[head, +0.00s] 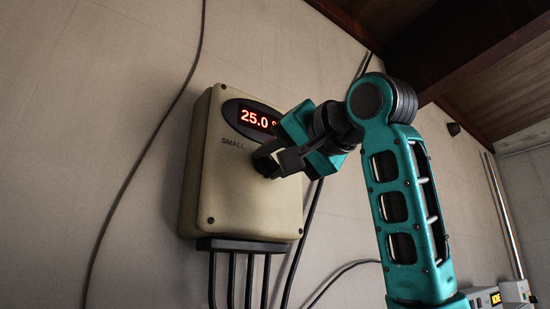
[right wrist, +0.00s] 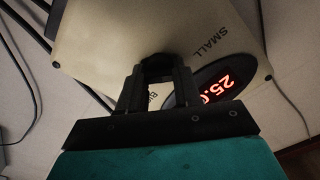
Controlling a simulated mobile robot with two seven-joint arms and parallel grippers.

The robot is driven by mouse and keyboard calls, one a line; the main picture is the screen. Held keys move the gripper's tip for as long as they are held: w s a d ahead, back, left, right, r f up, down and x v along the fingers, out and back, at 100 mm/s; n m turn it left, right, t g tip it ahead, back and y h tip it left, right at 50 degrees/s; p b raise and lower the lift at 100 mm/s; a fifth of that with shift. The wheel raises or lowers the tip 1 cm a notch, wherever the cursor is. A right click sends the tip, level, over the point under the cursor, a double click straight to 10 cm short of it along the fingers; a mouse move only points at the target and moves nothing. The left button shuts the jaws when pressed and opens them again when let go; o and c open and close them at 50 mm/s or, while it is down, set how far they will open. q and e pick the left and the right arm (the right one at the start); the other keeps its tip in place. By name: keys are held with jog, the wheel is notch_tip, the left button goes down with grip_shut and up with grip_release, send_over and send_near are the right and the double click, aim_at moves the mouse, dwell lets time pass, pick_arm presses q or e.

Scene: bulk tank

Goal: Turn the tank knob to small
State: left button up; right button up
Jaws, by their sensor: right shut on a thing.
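The tank control box (head: 235,195) is a beige panel on the wall with a red display (head: 257,118) reading 25.0. The word SMALL (head: 233,144) is printed below the display at the left. My right gripper (head: 272,164) is at the box front, shut on the dark knob, which its fingers mostly hide. In the right wrist view the knob (right wrist: 159,66) sits between the two fingertips. SMALL shows there too, and a second label (right wrist: 152,100) is partly covered by a finger. The knob's pointer direction cannot be made out. My left gripper is out of view.
Several black cables (head: 238,280) run down from the box's underside. Loose cables (head: 150,145) hang on the wall to both sides. A dark wooden ceiling (head: 480,50) is at upper right. Small white devices (head: 515,291) stand at lower right. The wall left of the box is clear apart from a cable.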

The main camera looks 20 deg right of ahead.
jog(key=shift+f, duration=0.1)
jog(key=o, duration=1)
jog(key=shift+o, duration=0.2)
jog(key=b+v, duration=0.3)
jog(key=v, duration=1)
jog(key=shift+w, duration=0.1)
